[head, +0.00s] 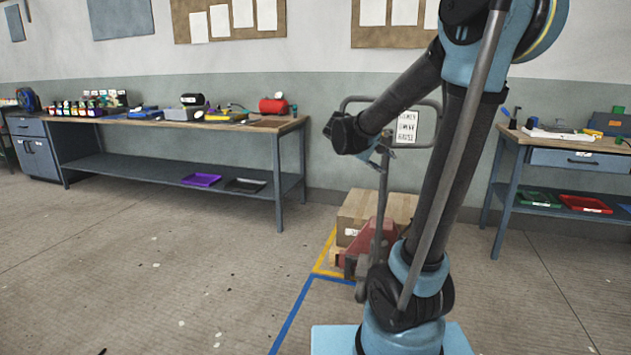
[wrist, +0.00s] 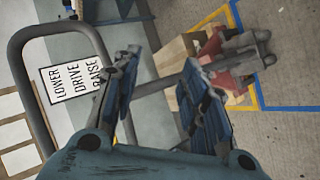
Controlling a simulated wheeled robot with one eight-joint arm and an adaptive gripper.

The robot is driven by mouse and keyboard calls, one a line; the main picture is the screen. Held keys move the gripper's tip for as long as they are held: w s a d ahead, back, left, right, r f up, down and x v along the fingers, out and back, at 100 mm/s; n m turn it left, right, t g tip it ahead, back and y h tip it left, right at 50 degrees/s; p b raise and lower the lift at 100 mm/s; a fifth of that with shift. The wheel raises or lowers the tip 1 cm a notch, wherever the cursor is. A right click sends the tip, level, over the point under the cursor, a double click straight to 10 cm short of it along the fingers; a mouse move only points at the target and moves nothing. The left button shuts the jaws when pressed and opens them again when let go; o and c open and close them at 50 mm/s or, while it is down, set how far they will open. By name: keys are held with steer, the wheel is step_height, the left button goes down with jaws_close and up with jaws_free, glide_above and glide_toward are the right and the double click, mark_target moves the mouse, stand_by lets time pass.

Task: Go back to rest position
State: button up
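My gripper (wrist: 160,67) is open and empty in the wrist view, its two blue and black fingers apart with nothing between them. In the head view my gripper (head: 384,152) is small and partly hidden behind my dark wrist. My arm rises on the right and bends over to the left, holding the gripper in the air in front of the pallet truck's handle (head: 433,103). I cannot tell if it touches the handle.
A red pallet truck (head: 360,250) and a cardboard box (head: 352,210) stand inside yellow and blue floor lines. A long workbench (head: 150,122) with tools is at the left, a second bench (head: 575,146) at the right. Open floor (head: 150,270) lies at the left.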

steer(key=s+a+f+m+g+y, duration=0.1)
steer(key=s+f+y, duration=0.2)
steer(key=s+f, duration=0.3)
steer(key=s+a+f+m+g+y, duration=0.1)
steer(key=s+f, duration=0.5)
steer(key=s, duration=0.9)
steer(key=s+a+f+m+g+y, duration=0.2)
steer(key=s+f+y, duration=0.3)
steer(key=s, duration=0.5)
steer(key=shift+s+f+m+g, duration=0.2)
steer(key=shift+f+m+g, duration=0.1)
steer(key=shift+f+g, duration=0.15)
